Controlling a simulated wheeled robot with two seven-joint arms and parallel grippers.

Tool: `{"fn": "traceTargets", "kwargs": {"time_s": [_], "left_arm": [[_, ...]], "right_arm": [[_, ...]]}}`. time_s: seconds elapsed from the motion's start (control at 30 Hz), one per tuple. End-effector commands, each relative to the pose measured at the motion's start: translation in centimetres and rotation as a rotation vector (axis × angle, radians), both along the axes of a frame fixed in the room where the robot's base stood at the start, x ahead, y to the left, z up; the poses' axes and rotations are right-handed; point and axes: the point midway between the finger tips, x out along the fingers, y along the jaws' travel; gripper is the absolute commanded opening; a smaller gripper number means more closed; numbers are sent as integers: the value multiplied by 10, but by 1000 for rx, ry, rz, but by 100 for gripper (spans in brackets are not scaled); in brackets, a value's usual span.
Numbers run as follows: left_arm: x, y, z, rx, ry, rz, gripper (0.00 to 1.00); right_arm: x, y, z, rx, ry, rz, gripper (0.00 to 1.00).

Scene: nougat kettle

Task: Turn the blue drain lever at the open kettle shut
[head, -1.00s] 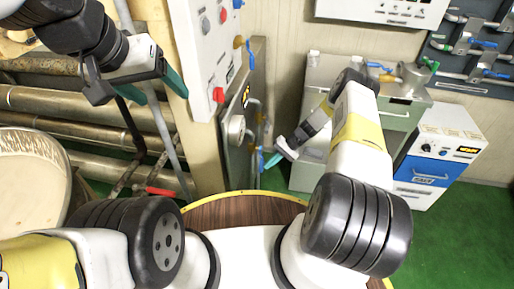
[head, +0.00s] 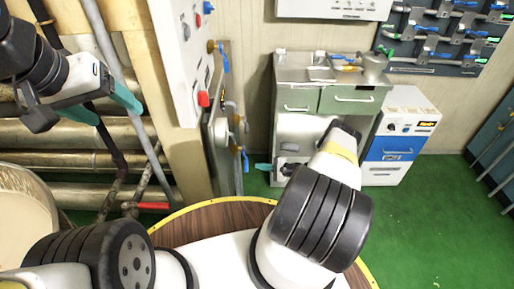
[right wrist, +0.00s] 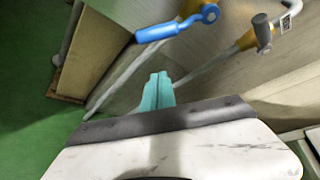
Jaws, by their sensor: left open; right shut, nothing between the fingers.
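A blue lever (right wrist: 170,32) sits on a brass-coloured valve on a pipe, at the top of the right wrist view. A blue lever also shows in the head view (head: 245,160), low beside the grey panel; I take it to be the same one. My right gripper (right wrist: 158,92) is shut and empty, its teal fingertips below the lever and apart from it in the picture. In the head view its tip (head: 263,167) is just right of the lever, partly hidden by my arm. My left gripper (head: 105,108) is open and empty at upper left, far from the lever.
A pale round vessel (head: 25,215) stands at left, beside metal pipes and a red handle (head: 153,206). Another blue lever (head: 224,58) is higher on the panel. A grey-green cabinet (head: 300,78) and a blue-fronted unit (head: 397,148) stand behind. Green floor is clear at right.

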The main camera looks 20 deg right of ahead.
Motion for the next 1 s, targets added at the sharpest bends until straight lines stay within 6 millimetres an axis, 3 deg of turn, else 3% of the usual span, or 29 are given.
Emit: {"fn": "traceTargets", "kwargs": {"time_s": [0.23, 0.67, 1.0], "left_arm": [[0, 0, 0, 0, 0, 0, 71], [0, 0, 0, 0, 0, 0, 71], [0, 0, 0, 0, 0, 0, 71]], "right_arm": [[25, 30, -12, -1, 0, 3, 0], [-1, 41, 9, 0, 1, 0, 0], [-5, 43, 12, -1, 0, 1, 0]]}}
